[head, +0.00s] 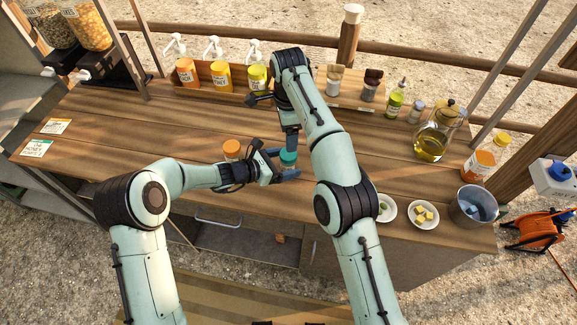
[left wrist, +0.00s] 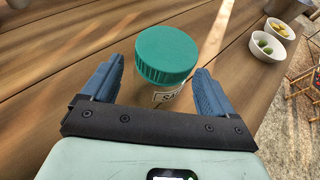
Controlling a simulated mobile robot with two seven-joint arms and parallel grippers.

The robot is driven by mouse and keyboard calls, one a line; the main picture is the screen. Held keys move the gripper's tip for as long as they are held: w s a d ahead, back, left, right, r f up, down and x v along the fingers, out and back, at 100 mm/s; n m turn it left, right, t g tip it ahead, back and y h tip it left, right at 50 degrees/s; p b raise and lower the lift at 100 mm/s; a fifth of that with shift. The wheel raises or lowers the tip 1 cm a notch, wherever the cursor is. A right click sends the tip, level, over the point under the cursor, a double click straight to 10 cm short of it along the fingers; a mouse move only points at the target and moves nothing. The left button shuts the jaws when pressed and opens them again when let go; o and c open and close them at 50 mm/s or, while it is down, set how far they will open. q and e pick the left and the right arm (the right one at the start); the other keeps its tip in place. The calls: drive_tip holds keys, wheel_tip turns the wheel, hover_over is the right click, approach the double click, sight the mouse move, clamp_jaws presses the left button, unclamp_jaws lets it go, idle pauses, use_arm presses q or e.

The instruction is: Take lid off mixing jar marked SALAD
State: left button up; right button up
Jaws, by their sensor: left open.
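The mixing jar (left wrist: 166,96) stands upright on the counter, with a teal ribbed lid (left wrist: 166,52) on it. Its label is partly hidden, with only "SA" readable in the left wrist view. In the head view the teal lid (head: 288,156) shows near the counter's front edge. My left gripper (head: 281,165) is open, its blue fingers on either side of the jar in the left wrist view (left wrist: 158,82), with gaps visible. My right gripper (head: 291,142) points down just behind the lid in the head view; its finger opening is unclear.
A jar with an orange lid (head: 232,148) stands left of the teal one. Two white bowls (head: 422,222) and a metal bucket (head: 470,208) are at the right front. Pump bottles (head: 221,78) line the back. The counter's left middle is clear.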

use_arm(q)
drive_tip(key=shift+x, duration=0.8)
drive_tip(key=c, duration=1.1)
clamp_jaws()
use_arm(e)
drive_tip(key=shift+c, duration=0.6)
drive_tip(key=n, duration=0.4)
drive_tip(key=shift+c, duration=0.4)
drive_tip(key=n, duration=0.4)
drive_tip(key=shift+r+n, duration=0.1)
drive_tip(key=shift+n, duration=0.3)
drive_tip(key=shift+f, duration=4)
